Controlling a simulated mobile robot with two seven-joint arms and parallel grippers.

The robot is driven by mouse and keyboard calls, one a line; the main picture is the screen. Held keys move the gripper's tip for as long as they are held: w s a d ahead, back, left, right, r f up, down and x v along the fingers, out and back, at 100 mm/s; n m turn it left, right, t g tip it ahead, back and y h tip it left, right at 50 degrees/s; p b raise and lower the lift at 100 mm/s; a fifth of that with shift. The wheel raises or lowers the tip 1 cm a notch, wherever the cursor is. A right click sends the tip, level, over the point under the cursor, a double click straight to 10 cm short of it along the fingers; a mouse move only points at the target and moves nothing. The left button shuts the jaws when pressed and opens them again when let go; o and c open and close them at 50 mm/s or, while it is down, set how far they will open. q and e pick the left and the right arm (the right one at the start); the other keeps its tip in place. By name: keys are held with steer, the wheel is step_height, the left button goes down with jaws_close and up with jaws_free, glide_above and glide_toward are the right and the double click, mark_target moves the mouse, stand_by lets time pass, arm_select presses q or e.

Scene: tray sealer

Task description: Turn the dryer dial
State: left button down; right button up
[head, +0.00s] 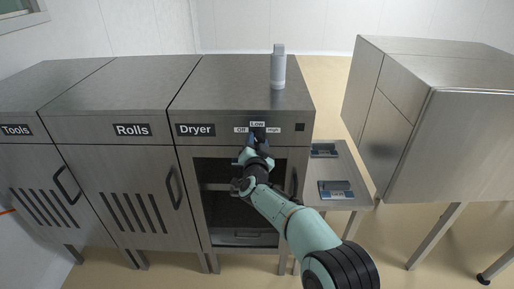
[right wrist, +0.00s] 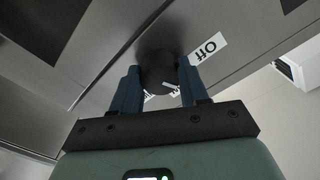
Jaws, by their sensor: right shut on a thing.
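The dryer cabinet (head: 240,85) is grey metal, labelled "Dryer", with a dial on its front panel. Labels "Off", "Low" and "High" sit around the dial. My right gripper (head: 257,139) is at the dial and hides most of it in the head view. In the right wrist view the dial is a dark round knob (right wrist: 157,70) between the two blue fingers of my right gripper (right wrist: 160,88), which is shut on it. The "Off" label (right wrist: 209,47) shows beside the knob. I cannot make out where the dial points. My left gripper is not in view.
A grey-white bottle (head: 278,68) stands on top of the dryer cabinet. Below the panel is a dark window with a door handle (head: 294,182). Rolls (head: 132,130) and Tools (head: 16,130) cabinets stand to the left. A small side table (head: 345,203) holds blue-grey items at right, beside a large metal cabinet (head: 440,120).

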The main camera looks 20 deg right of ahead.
steer(key=m+b, duration=0.1)
steer(key=m, duration=0.2)
steer(key=shift+b, duration=0.3)
steer(key=shift+m+b, duration=0.35)
steer(key=shift+m, duration=0.35)
steer(key=o, duration=1.1)
steer(key=shift+c, duration=0.2)
steer(key=shift+s+a, duration=0.1)
steer(key=shift+s, duration=0.05)
steer(key=b+v, duration=0.2)
steer(key=v, duration=1.1)
